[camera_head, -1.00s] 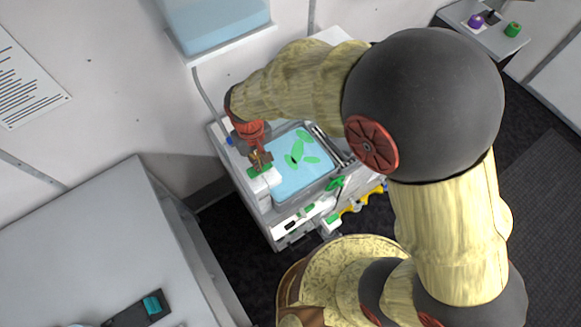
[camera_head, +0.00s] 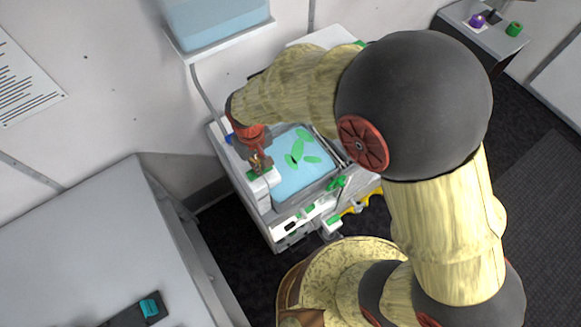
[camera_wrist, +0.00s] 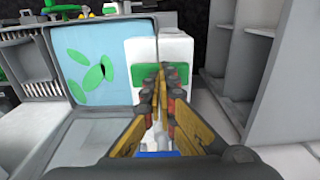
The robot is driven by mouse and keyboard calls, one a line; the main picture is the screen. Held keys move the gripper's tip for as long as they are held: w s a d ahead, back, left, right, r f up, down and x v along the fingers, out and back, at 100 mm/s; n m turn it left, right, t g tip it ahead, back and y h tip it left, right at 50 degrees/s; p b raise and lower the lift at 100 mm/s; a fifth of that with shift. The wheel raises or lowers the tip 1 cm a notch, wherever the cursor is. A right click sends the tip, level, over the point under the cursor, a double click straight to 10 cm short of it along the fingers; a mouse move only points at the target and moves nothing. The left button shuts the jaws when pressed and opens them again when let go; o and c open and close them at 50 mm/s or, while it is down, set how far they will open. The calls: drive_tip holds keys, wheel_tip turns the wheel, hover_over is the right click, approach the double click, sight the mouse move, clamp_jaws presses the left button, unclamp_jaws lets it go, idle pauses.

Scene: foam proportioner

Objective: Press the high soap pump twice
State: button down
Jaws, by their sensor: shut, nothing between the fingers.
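A white block with a green top patch (camera_head: 264,177) stands at the near left edge of the blue basin. In the wrist view, the white block (camera_wrist: 138,52) and its green patch (camera_wrist: 144,73) lie right at my fingertips. I take this to be the soap pump, but no label tells high from low. My gripper (camera_head: 258,164) is shut and empty, pointing down over the green patch; it also shows in the wrist view (camera_wrist: 174,72). The fingers hide part of the patch, and I cannot tell whether they touch it.
The blue basin (camera_head: 288,182) with green leaf shapes lies right of the block. A grey cabinet (camera_head: 90,235) stands to the left. A blue tank (camera_head: 215,25) hangs on the wall behind. A side unit with purple and green knobs (camera_head: 514,29) is at the upper right.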

drive_tip(key=shift+f, duration=0.3)
drive_tip(key=shift+r, duration=0.15)
drive_tip(key=shift+r+p, duration=1.4)
drive_tip(key=shift+r, duration=0.75)
drive_tip(key=shift+r, duration=0.1)
wheel_tip(320, 180, up, 6)
drive_tip(key=p, duration=0.3)
drive_tip(key=shift+p, duration=0.3)
